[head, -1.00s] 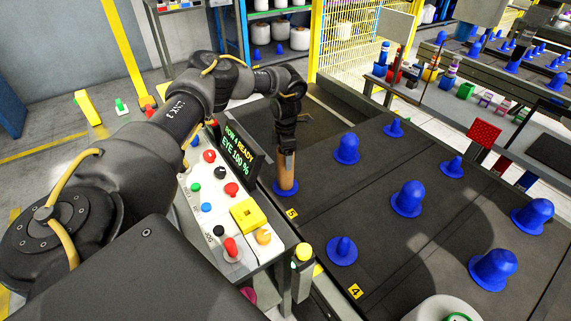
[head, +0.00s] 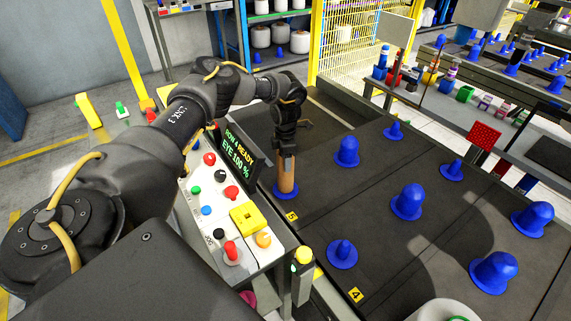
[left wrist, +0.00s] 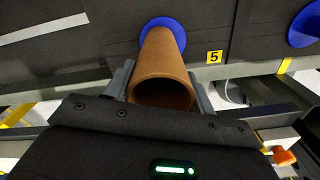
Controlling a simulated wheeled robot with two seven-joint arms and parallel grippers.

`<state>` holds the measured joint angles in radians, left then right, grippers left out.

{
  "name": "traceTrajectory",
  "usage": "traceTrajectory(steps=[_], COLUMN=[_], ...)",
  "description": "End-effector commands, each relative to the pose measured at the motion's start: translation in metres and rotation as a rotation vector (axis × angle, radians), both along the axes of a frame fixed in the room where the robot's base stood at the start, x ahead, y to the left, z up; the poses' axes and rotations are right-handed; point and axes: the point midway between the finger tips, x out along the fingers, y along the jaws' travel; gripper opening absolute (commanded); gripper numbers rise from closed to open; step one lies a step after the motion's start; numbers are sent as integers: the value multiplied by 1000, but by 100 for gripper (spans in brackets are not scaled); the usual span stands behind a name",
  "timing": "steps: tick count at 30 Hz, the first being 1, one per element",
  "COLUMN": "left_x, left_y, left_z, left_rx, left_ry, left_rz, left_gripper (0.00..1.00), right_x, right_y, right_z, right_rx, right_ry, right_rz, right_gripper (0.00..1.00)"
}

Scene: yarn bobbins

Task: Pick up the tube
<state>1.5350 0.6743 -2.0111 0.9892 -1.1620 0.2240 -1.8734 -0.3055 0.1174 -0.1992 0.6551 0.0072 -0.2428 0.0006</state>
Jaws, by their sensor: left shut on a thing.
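A brown tube (head: 287,178) stands upright on a blue peg base (head: 285,195) near the "5" label in the head view. In the left wrist view the tube (left wrist: 162,75) shows its hollow open end, with the blue base (left wrist: 163,27) at its far end. My left gripper (head: 286,160) comes from above and is shut on the upper part of the tube. Its fingers (left wrist: 160,88) lie on both sides of the tube in the left wrist view. My right gripper is not in view.
Several blue pegs, such as one by the "4" label (head: 342,252) and a taller one (head: 408,201), stand on the dark table (head: 372,238) to the right. A control panel (head: 217,214) with buttons and a screen (head: 238,155) stands close left of the tube.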

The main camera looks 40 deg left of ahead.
Motion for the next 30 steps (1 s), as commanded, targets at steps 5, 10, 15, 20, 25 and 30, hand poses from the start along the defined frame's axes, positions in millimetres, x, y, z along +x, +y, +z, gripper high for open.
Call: traceTrajectory(steps=[5,10,15,20,25,30], left_x=[1,2,1,1,0,0], left_y=[0,0,0,0,0,0], left_z=[16,49,80,96,101,100], left_rx=[0,-2,0,0,-1,-1], left_ry=[-4,-5,-4,-2,-1,-1], left_rz=[0,0,0,0,0,0], left_gripper=[16,16,16,16,16,16], right_x=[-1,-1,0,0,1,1], right_y=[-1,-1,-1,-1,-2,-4], right_z=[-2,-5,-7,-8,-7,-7], right_rx=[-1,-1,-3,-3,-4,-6], right_ry=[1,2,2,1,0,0], right_rz=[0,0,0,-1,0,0], right_gripper=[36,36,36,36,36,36])
